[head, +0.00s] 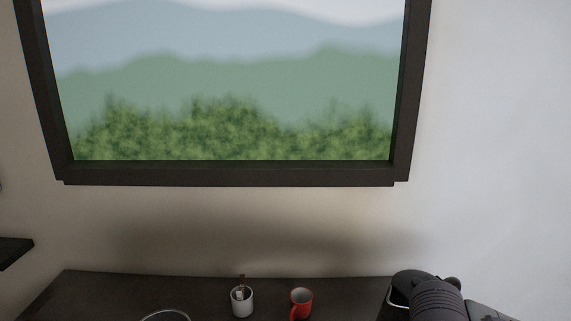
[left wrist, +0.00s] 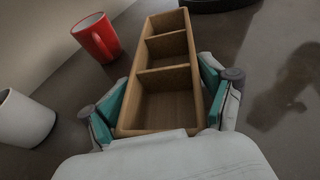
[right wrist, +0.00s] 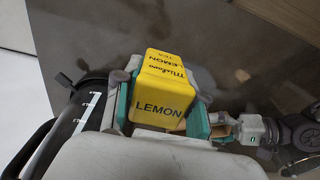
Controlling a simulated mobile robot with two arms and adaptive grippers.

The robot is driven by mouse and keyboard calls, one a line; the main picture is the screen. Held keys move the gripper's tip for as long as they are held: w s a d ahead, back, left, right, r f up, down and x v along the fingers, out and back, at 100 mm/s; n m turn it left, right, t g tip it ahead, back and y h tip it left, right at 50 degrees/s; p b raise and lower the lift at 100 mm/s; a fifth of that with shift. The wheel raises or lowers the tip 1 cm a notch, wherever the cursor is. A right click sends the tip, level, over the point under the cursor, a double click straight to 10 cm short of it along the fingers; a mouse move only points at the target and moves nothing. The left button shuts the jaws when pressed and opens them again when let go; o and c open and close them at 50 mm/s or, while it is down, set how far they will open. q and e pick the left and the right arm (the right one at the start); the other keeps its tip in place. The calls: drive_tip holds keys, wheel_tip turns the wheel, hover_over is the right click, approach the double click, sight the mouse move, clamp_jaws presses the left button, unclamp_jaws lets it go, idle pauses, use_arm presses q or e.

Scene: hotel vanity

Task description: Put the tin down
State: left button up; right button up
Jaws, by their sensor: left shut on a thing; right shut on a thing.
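In the right wrist view my right gripper (right wrist: 162,88) is shut on a yellow tin (right wrist: 163,98) with "LEMON" lettering. The tin sits between the two teal finger pads, over the dark counter. I cannot tell whether its base touches the counter. In the left wrist view my left gripper (left wrist: 163,88) is shut on a wooden box (left wrist: 165,108) with three open compartments. The compartments look empty. Neither fingertips, tin nor wooden box shows in the head view.
On the dark counter (head: 100,290) stand a white cup (head: 242,302) with something upright in it and a red mug (head: 301,302). A round rim (head: 165,315) shows at the bottom edge. A black object with white markings (right wrist: 80,125) is left of the tin.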

idle(0.4)
drive_tip(key=w+a+r+m, duration=0.1)
drive_tip(key=w+a+m, duration=0.1)
drive_tip(key=w+a, duration=0.75)
drive_tip(key=w+a+m, duration=0.2)
drive_tip(key=w+a, duration=0.4)
drive_tip(key=a, duration=0.6)
drive_tip(key=f, duration=0.5)
drive_tip(key=shift+w+a+f, duration=0.1)
drive_tip(key=shift+w+f, duration=0.1)
drive_tip(key=shift+f, duration=0.05)
wheel_tip(320, 180, down, 3)
drive_tip(key=shift+f, duration=0.1)
clamp_jaws()
drive_tip(key=shift+s+f, duration=0.2)
drive_tip(key=shift+f, duration=0.05)
drive_tip(key=o, duration=0.9)
unclamp_jaws()
drive_tip(key=shift+f, duration=0.1)
